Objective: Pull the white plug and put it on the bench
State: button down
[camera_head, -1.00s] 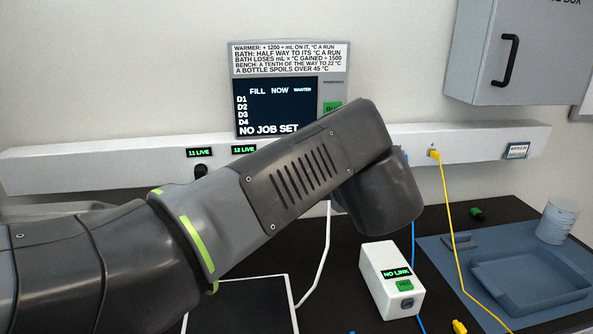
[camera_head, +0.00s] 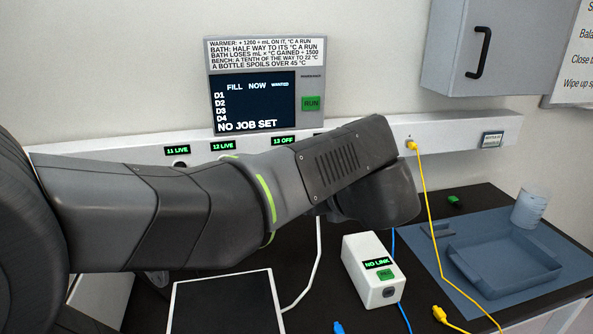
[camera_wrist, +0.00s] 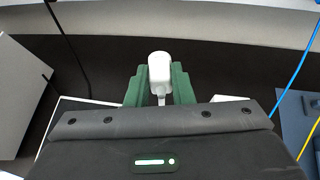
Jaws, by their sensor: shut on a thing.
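The white plug (camera_wrist: 160,68) is between the green fingers of my gripper (camera_wrist: 158,78) in the wrist view, and the gripper is shut on it. A white cord hangs from the plug. The plug appears apart from the pale wall rail, over the dark bench (camera_wrist: 100,72). In the head view my arm hides the gripper and the plug. The white cord (camera_head: 318,262) shows there, running down to a black-topped white plate (camera_head: 225,305). The bench (camera_head: 487,197) also shows in the head view.
The rail (camera_head: 462,135) carries labels 11 LIVE, 12 LIVE and 13 OFF (camera_head: 284,141). A white NO LINK box (camera_head: 362,283), blue and yellow cables, and a blue tray (camera_head: 480,280) on a mat stand right. A screen (camera_head: 252,103) reads NO JOB SET.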

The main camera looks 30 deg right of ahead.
jog(key=f+n+g+y+b, duration=0.1)
jog(key=f+n+g+y, duration=0.1)
jog(key=f, duration=0.5)
jog(key=s+f+n+g+y+b, duration=0.1)
jog(key=f+n+g+y, duration=0.1)
jog(key=f+n, duration=0.2)
jog(key=s+d+f+n+g+y+b, duration=0.1)
jog(key=f+n+g, duration=0.1)
jog(key=f, duration=0.8)
jog(key=shift+s+f+n+g+y+b, duration=0.3)
jog(key=shift+n+y, duration=0.1)
jog(key=shift+n, duration=0.2)
jog(key=shift+r, duration=0.1)
jog(key=c, duration=1.2)
grip_release()
jog(key=p+v, duration=0.1)
jog(key=v, duration=1.2)
jog(key=shift+s+d+r, duration=0.1)
jog(key=shift+s+r, duration=0.05)
jog(key=shift+r, duration=0.2)
